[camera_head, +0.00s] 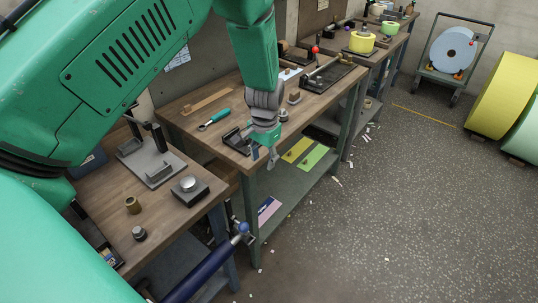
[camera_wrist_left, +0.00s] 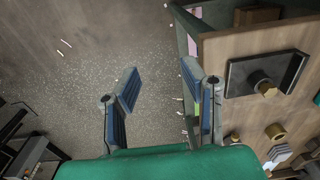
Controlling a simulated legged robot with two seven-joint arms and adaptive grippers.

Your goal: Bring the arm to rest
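My left arm comes in from the left of the head view, green and large, and reaches over the workbench edge. My left gripper (camera_head: 273,156) hangs at the end of it, above the front edge of the middle workbench (camera_head: 210,100). In the left wrist view its two blue-grey fingers (camera_wrist_left: 160,95) stand apart with nothing between them, and the floor shows beyond. My right gripper is not visible in either view.
A nearer bench (camera_head: 112,208) holds a black block with a round knob (camera_head: 189,187) and small cylinders. A trolley (camera_head: 451,60) carries a pale blue roll, and a big yellow roll (camera_head: 503,97) stands at the right. The grey floor (camera_head: 400,210) is mostly clear, with scattered scraps.

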